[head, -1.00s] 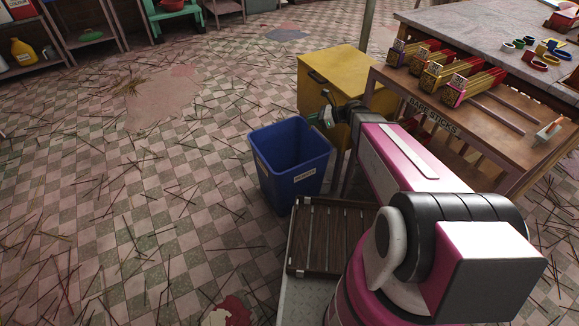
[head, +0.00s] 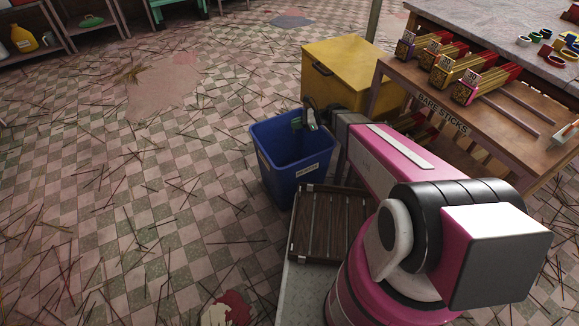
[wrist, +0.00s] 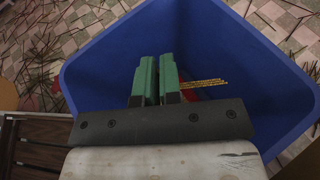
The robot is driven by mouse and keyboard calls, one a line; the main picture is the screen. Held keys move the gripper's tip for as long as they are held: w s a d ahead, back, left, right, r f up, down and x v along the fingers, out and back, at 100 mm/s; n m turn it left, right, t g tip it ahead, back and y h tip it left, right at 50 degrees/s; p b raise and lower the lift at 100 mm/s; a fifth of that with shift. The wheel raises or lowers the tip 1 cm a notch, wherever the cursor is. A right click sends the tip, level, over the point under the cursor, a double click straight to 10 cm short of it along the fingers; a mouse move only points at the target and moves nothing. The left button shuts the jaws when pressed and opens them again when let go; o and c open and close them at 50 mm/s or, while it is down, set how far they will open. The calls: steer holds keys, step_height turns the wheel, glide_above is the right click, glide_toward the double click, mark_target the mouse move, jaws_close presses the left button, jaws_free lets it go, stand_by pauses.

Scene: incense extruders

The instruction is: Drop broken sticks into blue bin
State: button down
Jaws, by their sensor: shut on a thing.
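The blue bin (head: 288,180) stands on the floor left of my arm, with a pale label on its front. In the wrist view its blue wall (wrist: 110,50) surrounds my gripper. My gripper (head: 303,122) is over the bin's opening, near its back right rim. In the wrist view its green fingers (wrist: 157,82) are close together. A small bundle of yellowish broken sticks (wrist: 205,84) pokes out to the right from the fingers. A red patch shows just below the sticks; I cannot tell what it is. The bin's floor is mostly hidden.
A yellow chest (head: 345,70) stands behind the bin. A dark slatted crate (head: 327,225) is in front of the bin. Many thin sticks litter the checkered floor (head: 130,230).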

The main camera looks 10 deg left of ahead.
step_height(320, 180, down, 2)
steer(key=shift+f, duration=0.1)
steer(key=c, duration=1.2)
jaws_free()
steer(key=s+a+r, duration=0.2)
steer(key=s+r, duration=0.1)
steer(key=s+a+r, duration=0.2)
steer(key=s+r, duration=0.1)
steer(key=r, duration=0.1)
steer(key=s+a+r, duration=0.2)
steer(key=s+r, duration=0.1)
steer(key=r, duration=0.1)
steer(key=shift+s+a, duration=0.2)
steer(key=shift+s, duration=0.2)
